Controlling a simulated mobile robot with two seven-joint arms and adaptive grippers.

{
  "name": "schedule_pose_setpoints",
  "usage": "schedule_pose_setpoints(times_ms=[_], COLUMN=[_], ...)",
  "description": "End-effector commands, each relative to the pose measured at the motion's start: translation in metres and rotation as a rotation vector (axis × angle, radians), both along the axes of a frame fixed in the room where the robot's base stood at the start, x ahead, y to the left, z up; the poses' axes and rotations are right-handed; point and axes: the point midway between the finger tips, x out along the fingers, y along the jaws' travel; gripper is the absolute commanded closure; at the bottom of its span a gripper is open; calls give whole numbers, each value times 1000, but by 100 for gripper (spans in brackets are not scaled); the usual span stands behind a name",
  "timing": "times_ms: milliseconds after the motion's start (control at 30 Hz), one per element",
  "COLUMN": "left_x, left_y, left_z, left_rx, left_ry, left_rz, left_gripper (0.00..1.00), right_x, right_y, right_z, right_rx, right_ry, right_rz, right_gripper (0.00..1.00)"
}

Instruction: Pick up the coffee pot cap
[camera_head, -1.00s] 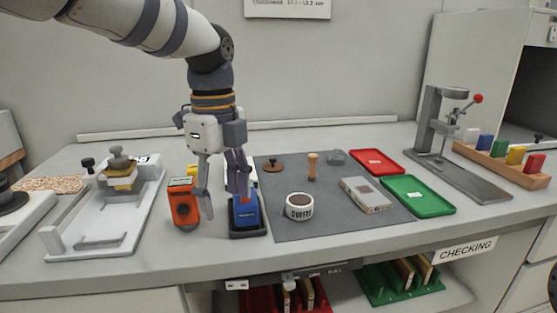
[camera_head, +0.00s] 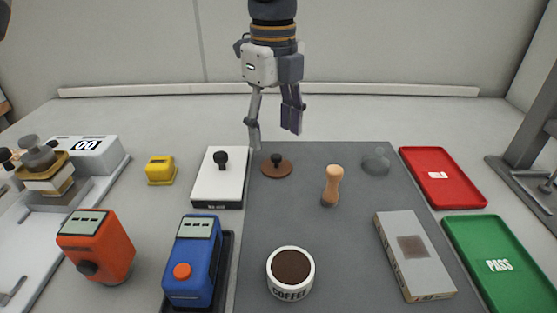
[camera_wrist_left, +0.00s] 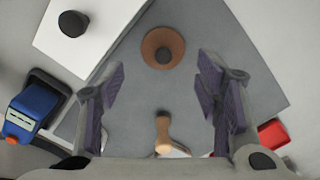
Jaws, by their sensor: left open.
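The coffee pot cap, a round brown disc (camera_head: 277,168) with a black knob, lies flat near the back left of the dark grey mat (camera_head: 310,225). In the left wrist view the cap (camera_wrist_left: 152,41) shows ahead of the fingers, centred between them. My left gripper (camera_head: 273,138) points down, open and empty, above the cap; the exact gap is hard to tell. The white pot labelled COFFEE (camera_head: 291,292) stands upright nearer the front of the mat, filled with brown. My right gripper is out of view.
A white box with a black knob (camera_head: 215,186) stands just left of the cap. A wooden-handled tool (camera_head: 332,184) stands to its right. Blue (camera_head: 196,250) and orange (camera_head: 100,246) devices are front left; red (camera_head: 430,185) and green (camera_head: 480,250) trays are right.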

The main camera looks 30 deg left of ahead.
Motion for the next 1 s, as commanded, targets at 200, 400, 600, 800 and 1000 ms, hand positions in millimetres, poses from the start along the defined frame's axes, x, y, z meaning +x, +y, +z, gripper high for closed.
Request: schedule_pose_setpoints(times_ms=[200,400,600,800,1000], left_x=[-1,0,0,0,-1], left_y=[-2,-3,-3,-3,-3], left_z=[-34,-60,-60,-61,-61], left_rx=[0,-1,0,-1,0], left_ry=[3,-2,-3,-2,0], left_rz=[0,-1,0,0,0], left_gripper=[42,42,44,68,79], right_x=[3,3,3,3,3], right_y=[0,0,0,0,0], right_z=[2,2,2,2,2], right_rx=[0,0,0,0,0], right_ry=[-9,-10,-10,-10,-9], right_rz=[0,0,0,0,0], right_gripper=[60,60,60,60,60])
